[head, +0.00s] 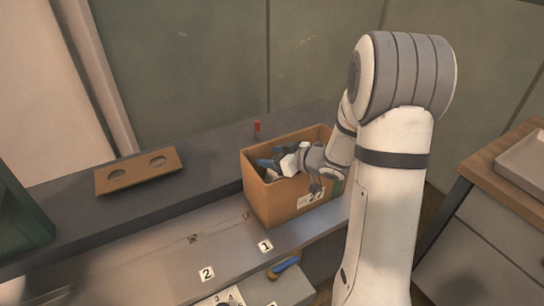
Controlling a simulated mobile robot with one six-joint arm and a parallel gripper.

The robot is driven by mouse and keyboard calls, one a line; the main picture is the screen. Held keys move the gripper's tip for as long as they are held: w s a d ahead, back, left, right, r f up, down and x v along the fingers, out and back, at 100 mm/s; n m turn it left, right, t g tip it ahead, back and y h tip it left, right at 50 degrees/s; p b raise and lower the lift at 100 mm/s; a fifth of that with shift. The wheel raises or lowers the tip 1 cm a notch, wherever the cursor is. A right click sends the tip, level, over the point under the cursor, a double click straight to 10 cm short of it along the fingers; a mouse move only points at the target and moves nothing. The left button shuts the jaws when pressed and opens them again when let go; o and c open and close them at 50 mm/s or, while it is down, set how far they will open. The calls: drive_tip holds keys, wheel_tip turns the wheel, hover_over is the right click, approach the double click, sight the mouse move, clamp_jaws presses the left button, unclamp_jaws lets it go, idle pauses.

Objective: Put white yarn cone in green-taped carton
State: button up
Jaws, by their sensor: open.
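No yarn cone is clearly visible elsewhere. My arm hides part of the carton's right side and inside.
A brown board with two holes (138,172) lies on the dark shelf at left. A small red object (257,127) stands behind the carton. Number tags mark the lower ledge, with a blue-and-yellow object (284,266) below it. A wood-topped cabinet (500,185) stands at right.

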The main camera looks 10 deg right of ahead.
drive_tip(key=shift+f, duration=0.1)
drive_tip(key=p+v, duration=0.1)
drive_tip(key=v, duration=0.5)
drive_tip(key=r+v, duration=0.1)
drive_tip(key=v, duration=0.5)
drive_tip(key=shift+w+a+r+p, duration=0.1)
drive_tip(key=shift+w+r+p, duration=0.05)
drive_tip(key=shift+p, duration=0.25)
drive_tip(key=shift+r, duration=0.1)
drive_tip(key=s+d+r+m+h, duration=0.1)
drive_tip(key=d+r+m+h, duration=0.45)
drive_tip(key=h, duration=0.55)
drive_tip(key=s+a+f+m+g+y, duration=0.1)
drive_tip(key=s+a+g, duration=0.3)
drive_tip(key=s, duration=0.5)
drive_tip(key=s+a+f+m+g+y, duration=0.1)
drive_tip(key=s+a+g, duration=0.3)
drive_tip(key=s+a, duration=0.3)
drive_tip(key=s, duration=0.3)
drive_tip(key=shift+s+m, duration=0.2)
drive_tip(key=shift+m, duration=0.15)
